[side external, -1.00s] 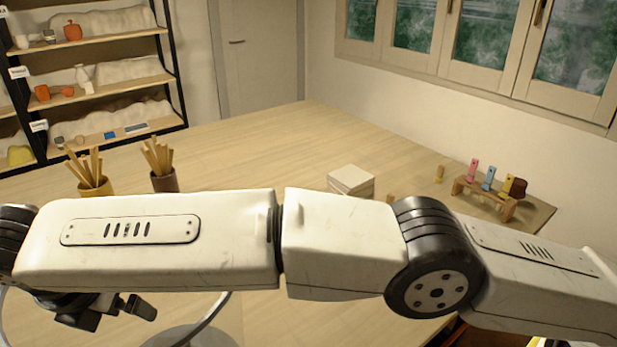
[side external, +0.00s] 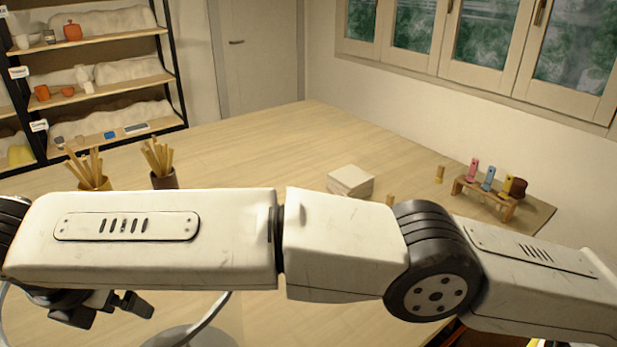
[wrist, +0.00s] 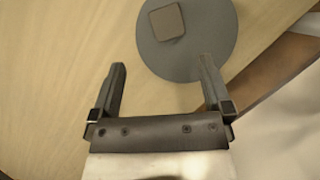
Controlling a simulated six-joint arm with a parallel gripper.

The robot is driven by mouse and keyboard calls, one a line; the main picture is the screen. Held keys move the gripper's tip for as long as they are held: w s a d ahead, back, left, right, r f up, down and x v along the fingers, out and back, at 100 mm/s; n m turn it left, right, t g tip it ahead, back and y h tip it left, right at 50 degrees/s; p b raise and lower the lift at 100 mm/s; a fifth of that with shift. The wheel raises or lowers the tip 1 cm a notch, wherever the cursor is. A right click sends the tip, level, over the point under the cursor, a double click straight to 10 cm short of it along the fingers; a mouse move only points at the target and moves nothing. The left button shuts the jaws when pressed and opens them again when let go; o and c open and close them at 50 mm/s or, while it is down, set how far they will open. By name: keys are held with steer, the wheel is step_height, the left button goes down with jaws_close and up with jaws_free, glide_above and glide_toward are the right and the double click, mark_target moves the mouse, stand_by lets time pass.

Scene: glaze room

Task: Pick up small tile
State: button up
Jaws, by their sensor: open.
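The small tile (wrist: 167,22) is a dark grey-brown square with rounded corners. It lies on a round grey disc (wrist: 190,62) at the top of the wrist view. My gripper (wrist: 162,66) is open and empty, with its two fingers apart. In the wrist view the tile is beyond the fingertips, roughly in line with the gap between them. In the side view my gripper (side external: 112,306) is at the lower left, beside part of the grey disc (side external: 190,337). The tile cannot be made out in the side view.
Two pots of wooden sticks (side external: 93,182) (side external: 164,180) stand behind my arm. A stack of pale tiles (side external: 350,181) lies mid-table, and a small wooden rack (side external: 485,196) with coloured pieces stands at right. A curved rim (side external: 213,312) shows near the disc. The table's far part is clear.

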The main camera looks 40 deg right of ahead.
steer(key=w+d+r+m+g, duration=0.1)
steer(key=d+r+g, duration=0.1)
steer(key=d+r, duration=0.7)
steer(key=w+d+r+m+g, duration=0.1)
steer(key=w+d+r+g, duration=0.1)
steer(key=d+r, duration=0.75)
steer(key=d+f+m+t+y, duration=0.1)
steer(key=d+f+m+y, duration=0.2)
steer(key=d+f+m, duration=1.15)
steer(key=s+d+f+m+t, duration=0.2)
steer(key=s+d+f+m, duration=0.9)
steer(key=s+d+f, duration=0.4)
steer(key=w+d+n, duration=0.3)
steer(key=d+n, duration=0.2)
steer(key=d, duration=0.4)
steer(key=w+d+n+g, duration=0.1)
steer(key=w+d+n, duration=0.2)
steer(key=d+n, duration=0.3)
steer(key=w+d+n+g, duration=0.1)
steer(key=w+d+n, duration=0.2)
steer(key=d, duration=0.9)
steer(key=shift+d+f+n, duration=0.1)
steer(key=shift+n, duration=1.25)
steer(key=shift+f, duration=0.1)
